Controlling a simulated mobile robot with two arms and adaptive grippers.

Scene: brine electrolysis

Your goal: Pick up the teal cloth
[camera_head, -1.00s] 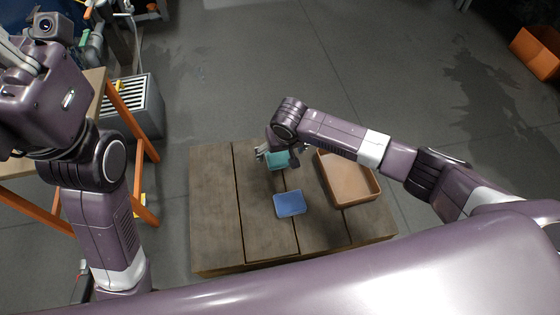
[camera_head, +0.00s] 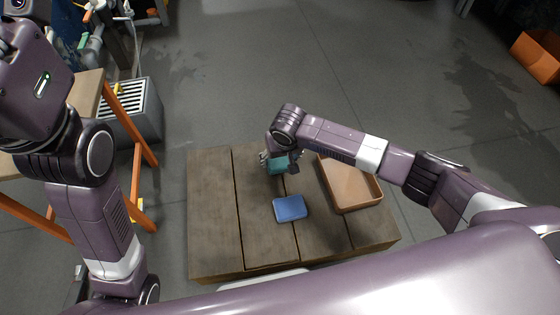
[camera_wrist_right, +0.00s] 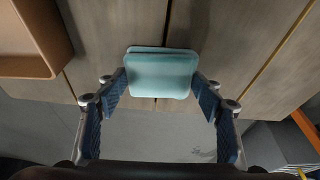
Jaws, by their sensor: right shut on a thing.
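The teal cloth (camera_head: 278,167) is a small folded pad near the far edge of the low wooden table. It also shows in the right wrist view (camera_wrist_right: 161,73), between the two fingers. My right gripper (camera_head: 280,161) is shut on it, one fingertip at each side; the wrist view shows the gripper (camera_wrist_right: 160,85) with its fingers against the cloth's side edges. I cannot tell whether the cloth is clear of the tabletop. My left arm is at the left of the head view; its fingers are out of the picture.
A blue folded cloth (camera_head: 290,208) lies on the wooden table (camera_head: 213,215), nearer to me. An open tan tray (camera_head: 372,194) stands on the table's right side. The table's left part is bare. A grey slatted bin (camera_head: 146,112) and orange-legged bench (camera_head: 128,135) stand at left.

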